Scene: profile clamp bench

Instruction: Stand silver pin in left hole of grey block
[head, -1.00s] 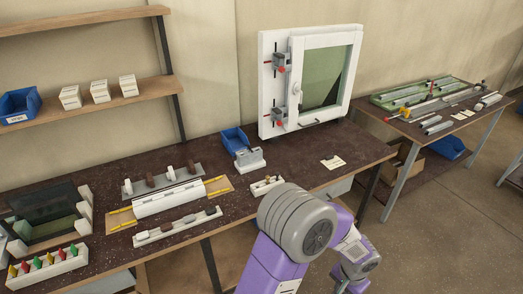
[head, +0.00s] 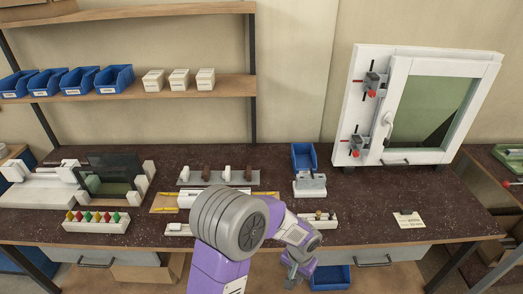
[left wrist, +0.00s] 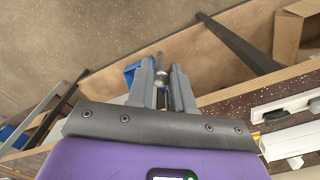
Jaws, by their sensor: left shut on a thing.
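The grey block (head: 310,184) stands on the bench at the back, in front of a blue bin; its holes are too small to make out. My left gripper (head: 293,274) hangs low in front of the bench edge, below and in front of the block. In the left wrist view my left gripper (left wrist: 162,82) is shut on a small shiny pin (left wrist: 161,94), the silver pin as far as I can tell. The pin is mostly hidden between the fingers and is apart from the block. My right gripper is not in view.
A white tray (head: 328,221) with small pieces lies at the bench's front, partly behind my arm. A white-framed window (head: 432,110) with clamps stands to the right. A long white profile lies left of the block. The dark bench top (head: 370,205) is fairly clear to the right.

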